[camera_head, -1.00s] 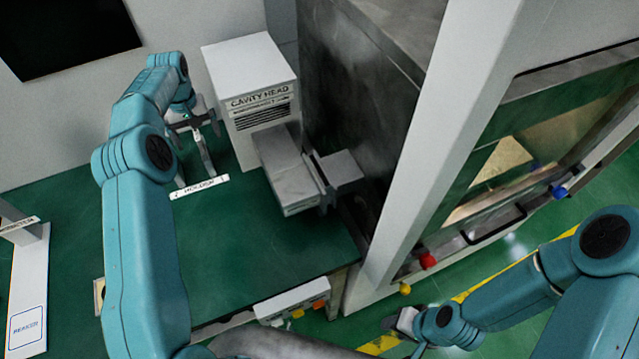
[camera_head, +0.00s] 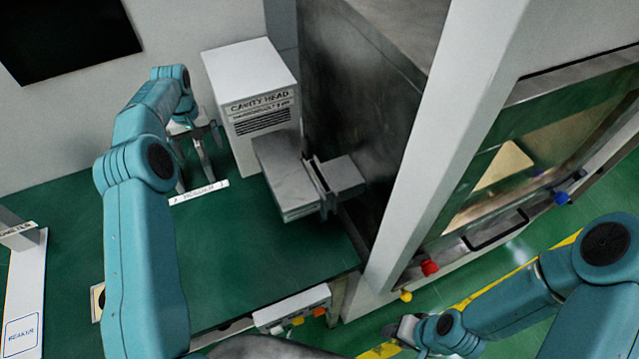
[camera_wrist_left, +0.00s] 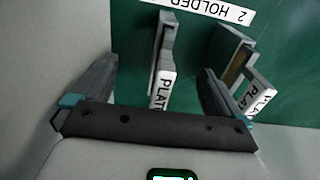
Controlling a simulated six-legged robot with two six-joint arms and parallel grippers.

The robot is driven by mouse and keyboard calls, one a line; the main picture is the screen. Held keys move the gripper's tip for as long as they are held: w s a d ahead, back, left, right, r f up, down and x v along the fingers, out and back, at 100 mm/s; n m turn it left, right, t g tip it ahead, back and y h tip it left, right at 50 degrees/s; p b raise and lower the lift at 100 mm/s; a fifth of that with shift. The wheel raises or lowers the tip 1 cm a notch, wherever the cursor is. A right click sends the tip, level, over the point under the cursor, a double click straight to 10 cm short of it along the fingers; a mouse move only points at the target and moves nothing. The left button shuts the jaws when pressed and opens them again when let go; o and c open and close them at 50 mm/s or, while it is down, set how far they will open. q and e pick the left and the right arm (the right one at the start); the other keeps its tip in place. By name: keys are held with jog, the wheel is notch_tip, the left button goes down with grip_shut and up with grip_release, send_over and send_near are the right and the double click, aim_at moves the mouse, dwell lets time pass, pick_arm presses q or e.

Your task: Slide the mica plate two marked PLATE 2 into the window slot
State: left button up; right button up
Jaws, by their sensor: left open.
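In the left wrist view, a plate with a white tab reading "PLAT" (camera_wrist_left: 163,88) stands upright between my left gripper's fingers (camera_wrist_left: 155,88), apart from both. Its number is hidden by the gripper body. A second tabbed plate (camera_wrist_left: 262,92) stands to the right, beside a grey holder post, outside the right finger; its number is also unreadable. In the head view my left gripper (camera_head: 197,135) is open above the holder, partly hidden by its arm. The window slot (camera_head: 318,178) is a narrow gap at the metal flange beside the grey waveguide block. My right gripper (camera_head: 400,328) is low at the right.
The holder's label strip (camera_head: 199,192) lies on the green table. The white CAVITY HEAD box (camera_head: 250,75) stands close right of my left gripper. A tall dark cabinet wall (camera_head: 350,110) rises beyond the flange. The table's front middle (camera_head: 265,265) is clear.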

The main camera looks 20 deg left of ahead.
dwell(0.7)
pick_arm(q)
grip_shut()
jog(key=shift+r, duration=0.15)
jog(key=shift+r+p, duration=1.75)
jog(key=shift+r, duration=1.15)
